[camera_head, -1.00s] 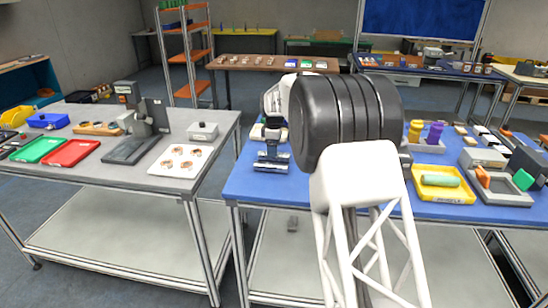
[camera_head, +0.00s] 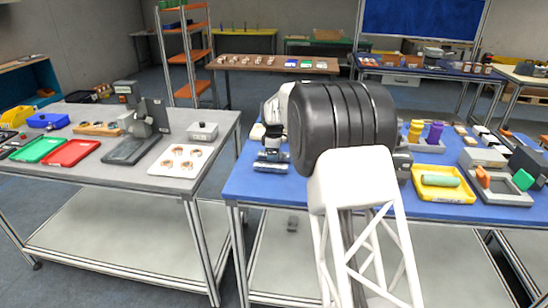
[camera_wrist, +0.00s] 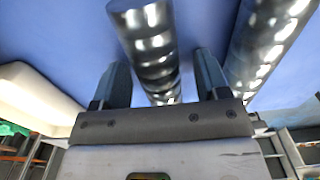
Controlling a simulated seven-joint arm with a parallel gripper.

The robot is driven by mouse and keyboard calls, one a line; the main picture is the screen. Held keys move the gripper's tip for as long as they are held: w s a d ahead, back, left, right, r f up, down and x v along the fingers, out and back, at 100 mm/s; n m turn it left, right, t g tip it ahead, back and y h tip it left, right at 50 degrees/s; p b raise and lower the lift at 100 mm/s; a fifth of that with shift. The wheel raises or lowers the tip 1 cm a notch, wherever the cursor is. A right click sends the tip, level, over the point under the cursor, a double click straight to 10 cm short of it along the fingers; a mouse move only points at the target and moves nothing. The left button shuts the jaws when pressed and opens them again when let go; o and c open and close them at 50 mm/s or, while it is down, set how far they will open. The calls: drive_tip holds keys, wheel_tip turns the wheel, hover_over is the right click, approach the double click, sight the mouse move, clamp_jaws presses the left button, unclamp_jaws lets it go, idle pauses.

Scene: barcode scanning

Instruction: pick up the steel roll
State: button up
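Two shiny steel rolls show in the wrist view. One steel roll (camera_wrist: 150,45) runs up the middle, between my gripper's two dark fingers (camera_wrist: 161,62). The fingers are open, with a gap between each finger and the roll. The second steel roll (camera_wrist: 262,42) lies to the right, outside the right finger. In the head view the steel rolls (camera_head: 271,166) lie near the front left of the blue table, just below my gripper (camera_head: 273,146). My arm hides part of that area, and the fingertips are too small to make out there.
The blue table (camera_head: 255,186) also holds a yellow tray (camera_head: 443,197) with a green cylinder (camera_head: 437,181), right of my arm. A grey table (camera_head: 185,188) with red and green trays stands to the left, across a gap. A pale block (camera_wrist: 35,95) is at left in the wrist view.

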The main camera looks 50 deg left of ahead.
drive_tip(key=c, duration=1.1)
drive_tip(key=shift+r, duration=0.15)
drive_tip(key=shift+r, duration=1.75)
drive_tip(key=shift+s+d+r, duration=0.2)
drive_tip(key=shift+s+d, duration=1.05)
drive_tip(key=shift+d, duration=1.1)
drive_tip(key=shift+s+d+r, duration=0.2)
drive_tip(key=shift+s+d, duration=1.1)
drive_tip(key=shift+d, duration=1)
drive_tip(key=shift+s+d+r, duration=0.2)
drive_tip(key=shift+s+d, duration=1.05)
drive_tip(key=shift+d, duration=1.1)
